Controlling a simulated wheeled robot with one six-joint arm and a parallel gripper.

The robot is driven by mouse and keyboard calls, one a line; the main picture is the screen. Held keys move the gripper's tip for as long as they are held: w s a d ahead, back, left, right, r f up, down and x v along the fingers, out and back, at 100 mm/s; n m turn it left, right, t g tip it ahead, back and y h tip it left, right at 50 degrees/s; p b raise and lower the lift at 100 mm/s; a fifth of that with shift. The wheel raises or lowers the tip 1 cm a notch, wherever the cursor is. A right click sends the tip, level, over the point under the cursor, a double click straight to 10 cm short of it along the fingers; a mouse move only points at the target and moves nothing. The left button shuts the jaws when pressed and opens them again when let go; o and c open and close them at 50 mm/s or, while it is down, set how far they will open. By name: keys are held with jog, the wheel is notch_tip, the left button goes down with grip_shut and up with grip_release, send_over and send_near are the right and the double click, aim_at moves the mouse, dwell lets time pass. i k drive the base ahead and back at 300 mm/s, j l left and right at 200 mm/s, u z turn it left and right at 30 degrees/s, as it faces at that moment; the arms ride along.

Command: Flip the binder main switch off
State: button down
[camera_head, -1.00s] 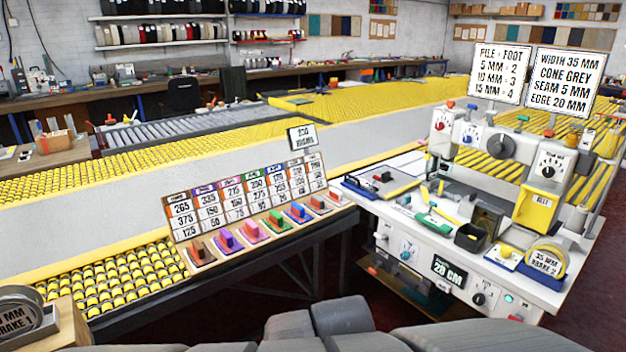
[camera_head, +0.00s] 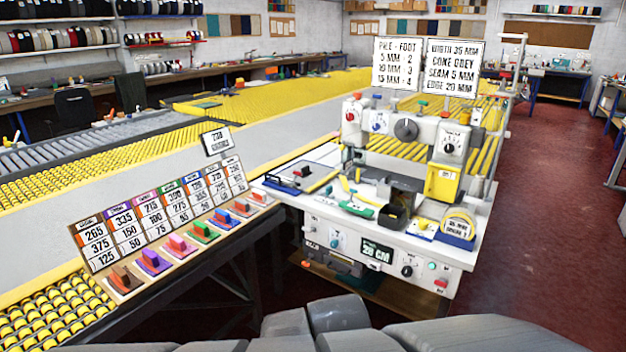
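The binder (camera_head: 462,250) is a white bench machine right of centre, with a sewing head (camera_head: 418,150) on top. Its front panel carries a blue-marked dial (camera_head: 336,243), a dark display (camera_head: 376,252) reading about "20 CM", and a black rotary knob (camera_head: 407,271). To the right of the knob are a small green part (camera_head: 432,266) and a red part (camera_head: 441,283). I cannot read the labels, so I cannot tell which control is the main switch or its position. My gripper is not in view; grey links of mine cross the bottom edge.
A row of coloured switch blocks (camera_head: 178,246) with a number board (camera_head: 150,213) stands along the left bench. Yellow roller tables (camera_head: 330,95) lie behind. A tape roll (camera_head: 459,226) sits at the binder's right corner. Red floor (camera_head: 540,200) is clear to the right.

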aim_at(441, 283)
jog(key=z, duration=0.7)
jog(key=i+l, duration=0.15)
jog(key=i, duration=0.25)
jog(key=i+l, duration=0.15)
jog(key=i, duration=0.25)
jog(key=i+l, duration=0.15)
jog(key=i, duration=0.25)
jog(key=l+z, duration=0.05)
